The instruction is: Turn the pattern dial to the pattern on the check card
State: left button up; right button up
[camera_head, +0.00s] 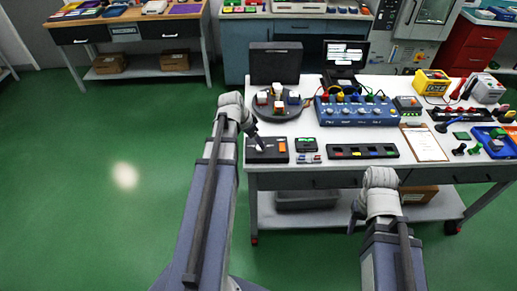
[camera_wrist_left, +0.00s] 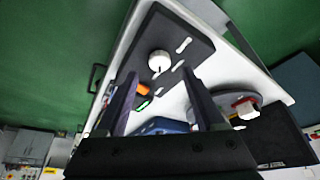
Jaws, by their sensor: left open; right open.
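A black panel (camera_head: 279,156) lies at the near left corner of the white bench. In the left wrist view the panel (camera_wrist_left: 196,47) shows a round white dial (camera_wrist_left: 159,61) and several white marks. My left gripper (camera_head: 257,141) is over the panel. In the left wrist view its open fingers (camera_wrist_left: 160,75) point towards the dial, which appears between the tips; contact cannot be told. The dial's setting is too small to read. A clipboard with a white sheet (camera_head: 424,143) lies on the bench; I cannot tell whether it is the check card. My right gripper (camera_head: 355,214) is open and empty before the bench.
A small green-lit device (camera_head: 306,145) and a black strip with coloured blocks (camera_head: 362,151) lie right of the panel. Behind are a round dark carousel (camera_head: 277,112) with several blocks and a blue box with cables (camera_head: 356,112). Green floor (camera_head: 110,210) is clear at left.

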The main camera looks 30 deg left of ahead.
aim_at(259, 148)
pick_arm(q)
jog(key=b+x, duration=0.3)
jog(key=x, duration=0.1)
jog(key=shift+w+d+f, duration=0.1)
jog(key=shift+w+f, duration=0.05)
jog(key=shift+f, duration=0.1)
jog(key=shift+c, duration=0.2)
grip_shut()
